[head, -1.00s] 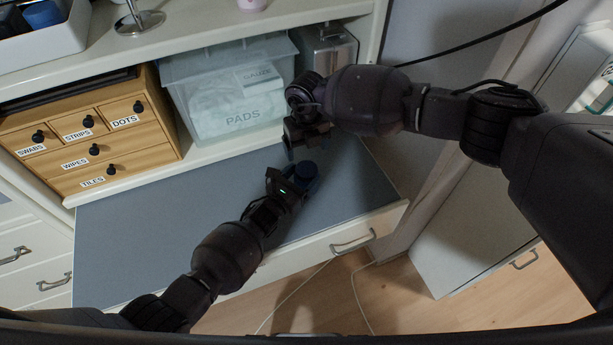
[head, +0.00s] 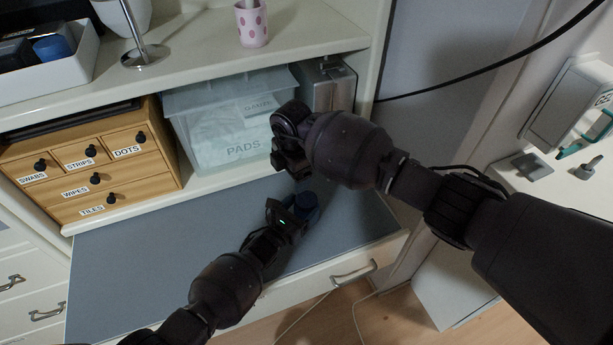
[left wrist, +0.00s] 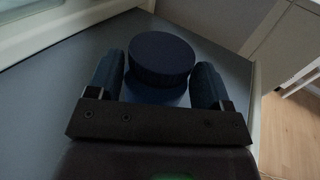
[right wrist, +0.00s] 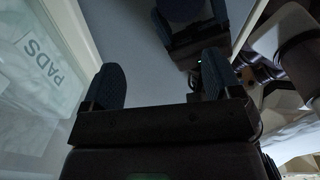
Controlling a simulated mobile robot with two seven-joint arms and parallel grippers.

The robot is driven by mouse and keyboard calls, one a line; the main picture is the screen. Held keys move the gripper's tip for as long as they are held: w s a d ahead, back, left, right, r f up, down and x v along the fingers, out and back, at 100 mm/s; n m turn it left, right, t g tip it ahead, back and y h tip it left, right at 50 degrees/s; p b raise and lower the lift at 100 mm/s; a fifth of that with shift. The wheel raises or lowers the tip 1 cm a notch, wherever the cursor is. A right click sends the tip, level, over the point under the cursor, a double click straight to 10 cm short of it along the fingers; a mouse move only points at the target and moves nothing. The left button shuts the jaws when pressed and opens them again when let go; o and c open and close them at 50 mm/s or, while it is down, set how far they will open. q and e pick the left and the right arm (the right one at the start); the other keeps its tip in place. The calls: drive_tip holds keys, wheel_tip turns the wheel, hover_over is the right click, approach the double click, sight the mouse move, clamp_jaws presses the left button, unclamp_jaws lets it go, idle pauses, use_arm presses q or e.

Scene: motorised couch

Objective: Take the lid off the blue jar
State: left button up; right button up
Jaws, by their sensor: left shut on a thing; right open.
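The blue jar (head: 306,206) stands on the grey pull-out surface (head: 150,250), near its right end. Its round dark blue lid (left wrist: 162,58) is on top in the left wrist view, with the jar body (left wrist: 155,92) just below. My left gripper (head: 288,208) is shut on the jar body, one finger on each side below the lid. My right gripper (head: 290,172) is open and empty, above and behind the jar. In the right wrist view its fingers (right wrist: 160,85) are wide apart, and the jar lid (right wrist: 182,8) shows at the top edge, beyond the fingertips.
A clear bin marked PADS (head: 232,115) and a metal box (head: 328,85) stand behind the surface. A wooden drawer box (head: 90,160) stands at the left. A spotted cup (head: 252,24) is on the shelf above. The surface left of the jar is bare.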

sight(306, 199)
drive_tip(key=m, duration=0.4)
drive_tip(key=d+m, duration=0.1)
drive_tip(key=m, duration=0.3)
drive_tip(key=d+m, duration=0.1)
drive_tip(key=m, duration=0.3)
drive_tip(key=shift+f, duration=0.4)
drive_tip(key=m, duration=0.2)
drive_tip(key=d+m, duration=0.1)
drive_tip(key=shift+s+d+f+m+g, duration=0.2)
drive_tip(key=shift+f+m+g, duration=0.1)
drive_tip(key=shift+f+m, duration=0.1)
drive_tip(key=shift+f, duration=4)
drive_tip(key=shift+c, duration=0.4)
